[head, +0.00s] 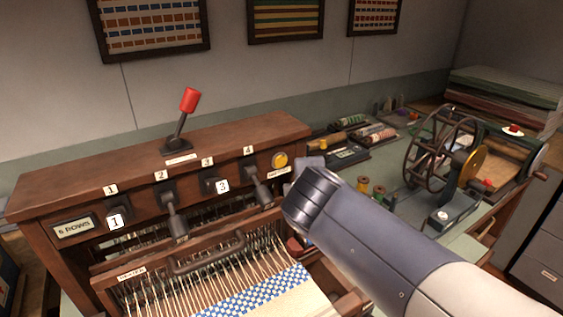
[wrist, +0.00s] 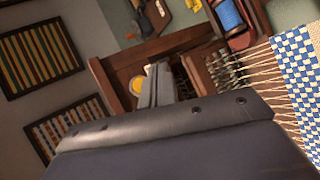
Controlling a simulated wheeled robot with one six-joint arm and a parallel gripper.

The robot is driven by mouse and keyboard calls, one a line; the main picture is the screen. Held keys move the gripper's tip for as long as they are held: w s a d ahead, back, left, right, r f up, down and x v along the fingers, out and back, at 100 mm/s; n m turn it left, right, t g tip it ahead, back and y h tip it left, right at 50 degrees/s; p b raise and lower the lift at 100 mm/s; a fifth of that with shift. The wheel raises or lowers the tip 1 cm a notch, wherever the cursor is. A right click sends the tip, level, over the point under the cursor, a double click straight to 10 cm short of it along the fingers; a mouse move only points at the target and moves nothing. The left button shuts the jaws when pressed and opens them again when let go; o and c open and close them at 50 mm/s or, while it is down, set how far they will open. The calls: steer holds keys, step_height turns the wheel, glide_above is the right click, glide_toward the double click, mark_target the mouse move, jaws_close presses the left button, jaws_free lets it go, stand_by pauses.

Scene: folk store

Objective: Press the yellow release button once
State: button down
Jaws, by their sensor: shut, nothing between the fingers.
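The yellow release button (head: 280,160) is a round knob on the right end of the loom's wooden front panel, right of the lever marked 4. It also shows in the wrist view (wrist: 136,86), just left of the finger tips. My gripper (head: 309,163) is mostly hidden behind my own wrist in the head view; a grey part of it shows just right of the button. In the wrist view my gripper (wrist: 158,76) is shut and empty, with its tips close to the button. I cannot tell whether they touch it.
Levers 2 (head: 175,215) and 4 (head: 259,186) hang down below the panel. A red-knobbed lever (head: 188,101) stands on top. A handled beater bar (head: 205,255) and blue-white cloth (head: 250,298) lie in front. A spoked winding wheel (head: 440,150) and thread spools (head: 363,185) stand right.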

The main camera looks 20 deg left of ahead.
mark_target(284, 165)
steer(key=w+a, duration=0.2)
steer(key=w+a+p, duration=0.1)
steer(key=w+a, duration=0.1)
steer(key=a, duration=0.1)
steer(key=shift+w+a, duration=0.3)
steer(key=shift+w, duration=0.05)
steer(key=shift+w, duration=0.1)
stand_by(1.8)
steer(key=shift+w+a, duration=0.2)
steer(key=shift+a, duration=0.1)
steer(key=shift+w+a, duration=0.3)
steer(key=shift+a, duration=0.05)
stand_by(0.8)
steer(key=shift+s+d, duration=0.1)
steer(key=shift+s, duration=0.05)
steer(key=shift+s+d, duration=0.45)
steer(key=shift+d, duration=0.1)
steer(key=shift+s+d+b, duration=0.55)
steer(key=shift+s+d, duration=1.1)
steer(key=shift+d, duration=0.25)
